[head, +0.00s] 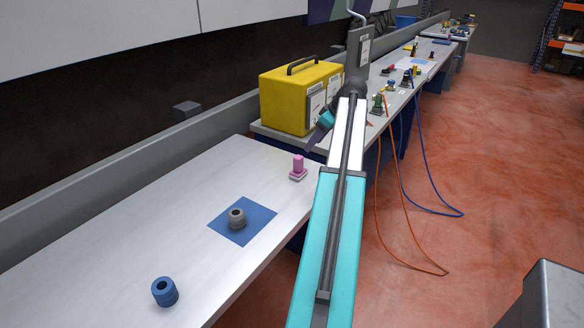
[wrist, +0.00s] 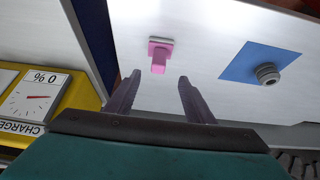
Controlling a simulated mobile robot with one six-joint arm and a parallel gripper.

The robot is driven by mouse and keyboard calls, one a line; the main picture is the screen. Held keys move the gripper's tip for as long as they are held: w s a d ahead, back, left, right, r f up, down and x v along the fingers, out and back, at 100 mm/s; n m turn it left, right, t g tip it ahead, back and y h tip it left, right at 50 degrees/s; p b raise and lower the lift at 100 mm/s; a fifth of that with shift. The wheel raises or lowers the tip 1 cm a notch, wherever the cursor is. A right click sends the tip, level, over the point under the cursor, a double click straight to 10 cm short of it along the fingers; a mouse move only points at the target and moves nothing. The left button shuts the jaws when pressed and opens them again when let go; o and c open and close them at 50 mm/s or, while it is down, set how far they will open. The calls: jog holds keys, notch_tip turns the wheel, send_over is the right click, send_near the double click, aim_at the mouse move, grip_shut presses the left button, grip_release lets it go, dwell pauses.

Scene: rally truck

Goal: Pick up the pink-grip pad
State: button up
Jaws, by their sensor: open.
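The pink-grip pad (head: 298,168) stands upright on the white tabletop, near its far right end in the head view. It has a pink grip on a pale, flat base. In the wrist view the pad (wrist: 158,56) is ahead of my gripper (wrist: 157,83), roughly in line with the gap between the fingers. The two fingers are spread apart with nothing between them, and they do not appear to touch the pad. In the head view my arm hangs over the far end of the table, and its fingertips are hard to make out.
A grey ringed part (head: 237,218) sits on a blue mat (head: 228,231). A blue cylinder (head: 165,292) stands nearer. A yellow charger box (head: 300,97) stands beyond the pad. A low rail (head: 120,163) runs along the back. Bare tabletop surrounds the pad.

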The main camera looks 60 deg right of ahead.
aim_at(301, 158)
jog(key=shift+w, duration=0.25)
jog(key=shift+w, duration=0.1)
jog(key=shift+p+x, duration=0.85)
jog(key=shift+x, duration=3.35)
jog(key=shift+f, duration=0.2)
jog(key=shift+p+x, duration=0.7)
jog(key=shift+x, duration=0.3)
jog(key=shift+p+x, duration=0.35)
jog(key=shift+x, duration=1.1)
jog(key=shift+d, duration=0.1)
